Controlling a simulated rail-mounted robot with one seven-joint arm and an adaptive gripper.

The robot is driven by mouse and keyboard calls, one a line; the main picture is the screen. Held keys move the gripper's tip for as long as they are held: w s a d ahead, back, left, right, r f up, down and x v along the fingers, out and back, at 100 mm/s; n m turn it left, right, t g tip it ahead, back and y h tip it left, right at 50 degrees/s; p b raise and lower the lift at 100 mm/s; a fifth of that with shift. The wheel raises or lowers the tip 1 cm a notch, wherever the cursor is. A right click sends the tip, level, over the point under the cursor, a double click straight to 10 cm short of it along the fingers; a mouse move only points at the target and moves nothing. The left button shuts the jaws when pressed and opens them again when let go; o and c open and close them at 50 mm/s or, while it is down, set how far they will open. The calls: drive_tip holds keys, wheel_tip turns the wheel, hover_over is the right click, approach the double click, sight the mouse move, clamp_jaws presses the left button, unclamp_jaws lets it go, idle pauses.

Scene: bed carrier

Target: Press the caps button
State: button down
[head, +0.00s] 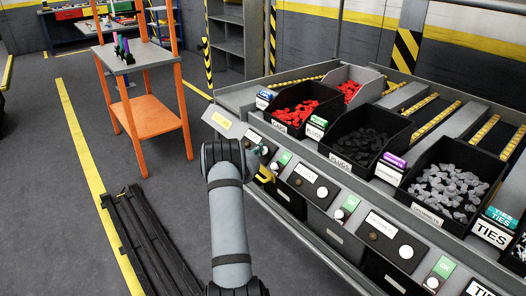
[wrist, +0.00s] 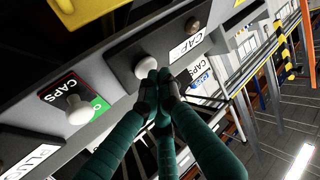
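In the head view my gripper (head: 259,151) is mostly hidden behind my arm, close to the front panel below the red-parts bin with the caps label (head: 279,126).
A darker knob (wrist: 193,25) sits beside the label on the same panel. Another white knob (wrist: 78,110) is to the left, beside a red-edged caps label (wrist: 62,88). An orange-legged stand (head: 148,108) is at the left, with open floor around it.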

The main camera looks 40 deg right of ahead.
drive_tip(key=shift+a+r, duration=0.35)
drive_tip(key=a+r+p, duration=0.1)
drive_tip(key=a+r, duration=0.2)
drive_tip(key=shift+w+a+r, duration=0.15)
drive_tip(key=shift+a+r, duration=0.15)
idle(0.4)
drive_tip(key=shift+f, duration=0.1)
idle(0.4)
drive_tip(key=shift+a+r+p, duration=1.35)
drive_tip(key=shift+r+p, duration=0.1)
drive_tip(key=shift+p, duration=1.15)
